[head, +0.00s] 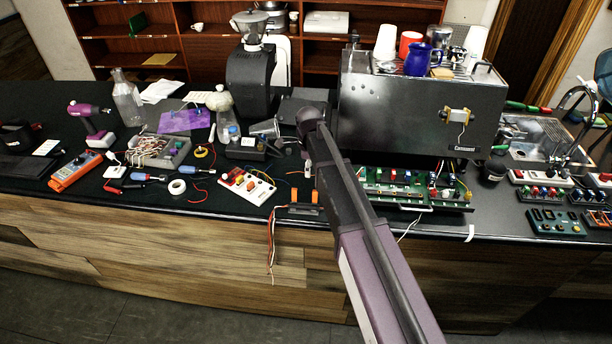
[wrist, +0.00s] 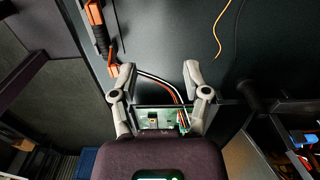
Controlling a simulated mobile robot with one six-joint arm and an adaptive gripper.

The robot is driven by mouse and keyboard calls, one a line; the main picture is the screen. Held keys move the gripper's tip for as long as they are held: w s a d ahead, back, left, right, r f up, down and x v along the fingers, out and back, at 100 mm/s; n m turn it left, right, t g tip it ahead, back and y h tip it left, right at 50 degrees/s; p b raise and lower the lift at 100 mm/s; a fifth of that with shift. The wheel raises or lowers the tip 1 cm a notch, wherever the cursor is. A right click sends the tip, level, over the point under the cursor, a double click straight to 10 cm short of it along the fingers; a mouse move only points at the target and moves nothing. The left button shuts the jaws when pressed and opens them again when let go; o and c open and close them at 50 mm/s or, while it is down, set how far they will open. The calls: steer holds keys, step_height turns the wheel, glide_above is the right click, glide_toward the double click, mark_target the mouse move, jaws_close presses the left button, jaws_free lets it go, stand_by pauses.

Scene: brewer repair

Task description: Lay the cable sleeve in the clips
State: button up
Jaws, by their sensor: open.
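A dark sleeve-like length (wrist: 101,38) lies between two orange clips (wrist: 95,12) (wrist: 113,68) at the upper left of the wrist view. In the head view, orange clips (head: 294,195) stand on a dark strip (head: 298,210) at the counter's front edge, and orange and white wires (head: 271,235) hang from its left end. I cannot tell whether the sleeve is seated in the clips. My gripper (wrist: 159,72) is open and empty, right of the clips in the wrist view. Orange and white wires (wrist: 160,84) run below or between its fingers. In the head view my arm hides the fingers.
The espresso machine (head: 415,115) stands behind an open circuit-board tray (head: 430,207). A thin orange wire (wrist: 218,40) lies on the counter. A white switch box (head: 247,187), tape roll (head: 177,186) and tools crowd the left. A grinder (head: 250,75) stands behind.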

steer(key=shift+w+d+r+p, duration=0.1)
steer(key=shift+w+r, duration=0.05)
steer(key=shift+w, duration=0.6)
steer(key=shift+w+d+r+p, duration=0.15)
steer(key=shift+w, duration=0.6)
steer(key=shift+w+d+r+p, duration=0.1)
steer(key=shift+w+r, duration=0.05)
steer(key=shift+w, duration=0.6)
steer(key=s+d+n, duration=0.9)
steer(key=s+d, duration=0.2)
steer(key=s, duration=0.2)
steer(key=s+d+f+n+b, duration=0.1)
steer(key=s+d+n, duration=0.8)
steer(key=s, duration=0.5)
steer(key=shift+d, duration=1.15)
